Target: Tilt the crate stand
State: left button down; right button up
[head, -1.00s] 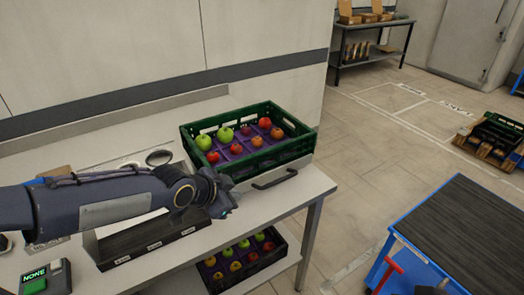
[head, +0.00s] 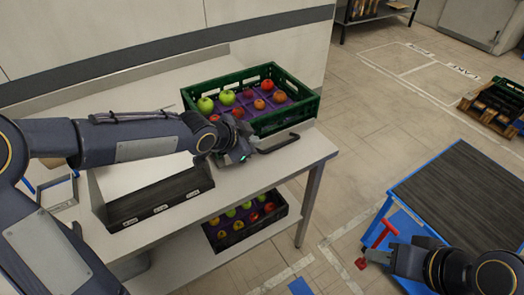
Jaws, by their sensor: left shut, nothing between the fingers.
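A green crate (head: 314,103) with red, orange and green fruit in a purple insert sits on the crate stand at the bench's right end. The stand is mostly hidden under the crate. Its dark bar handle (head: 284,146) shows at the front. My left gripper (head: 246,155) is shut and empty, in front of the crate, close to the handle's left end; I cannot tell whether they touch. My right gripper (head: 376,257) is at the lower right by the blue cart, away from the stand; its fingers are too small to read.
A black tray (head: 160,209) lies on the bench (head: 240,182) left of the stand. Another fruit crate (head: 246,232) is on the lower shelf. A blue cart (head: 455,190) with a dark top and a red handle (head: 383,233) stands at the right.

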pick_arm(q)
jog(key=shift+w+d+f, duration=0.35)
jog(key=shift+w+f, duration=0.45)
jog(key=shift+f, duration=0.5)
jog(key=shift+w+d+f, duration=0.4)
jog(key=shift+w+f, duration=0.35)
jog(key=shift+f, duration=0.5)
jog(key=shift+w+d+f, duration=0.35)
jog(key=shift+w+f, duration=0.45)
jog(key=shift+f, duration=0.5)
jog(key=shift+b, duration=0.3)
